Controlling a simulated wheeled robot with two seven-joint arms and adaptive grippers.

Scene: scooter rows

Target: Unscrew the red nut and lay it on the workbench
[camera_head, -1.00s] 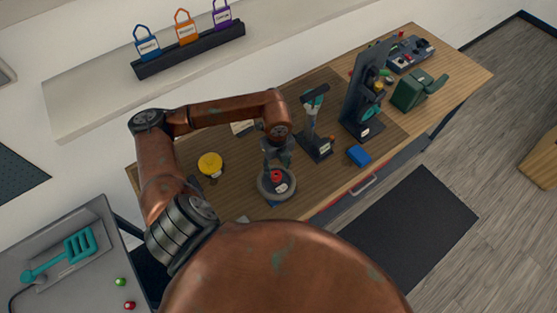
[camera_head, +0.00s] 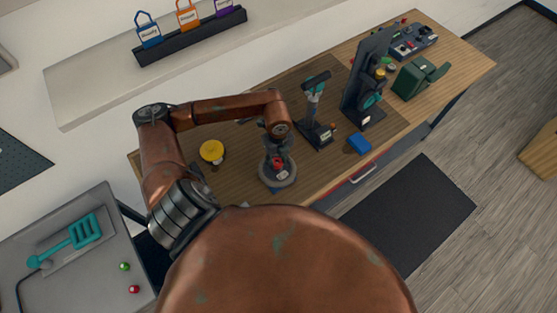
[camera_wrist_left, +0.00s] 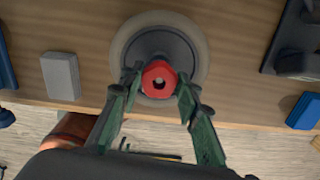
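The red nut (camera_wrist_left: 158,78) is a hexagon with a dark hole. It sits in the middle of a round grey base (camera_wrist_left: 187,50) on the wooden workbench (camera_head: 235,185). In the head view the nut (camera_head: 277,162) is partly hidden by my left gripper. My left gripper (camera_wrist_left: 160,80) points down, with one green finger on each side of the nut. The fingers look spread, with the fingertips very close to its sides; contact is not clear. In the head view the left gripper (camera_head: 278,153) is right over the base. My right gripper is not in view.
A yellow round object (camera_head: 211,151) lies left of the base. A dark stand with a teal top (camera_head: 314,110), a blue block (camera_head: 360,143), a taller dark stand (camera_head: 366,85) and a green device (camera_head: 415,78) stand to the right. Bare wood lies between the yellow object and the base.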

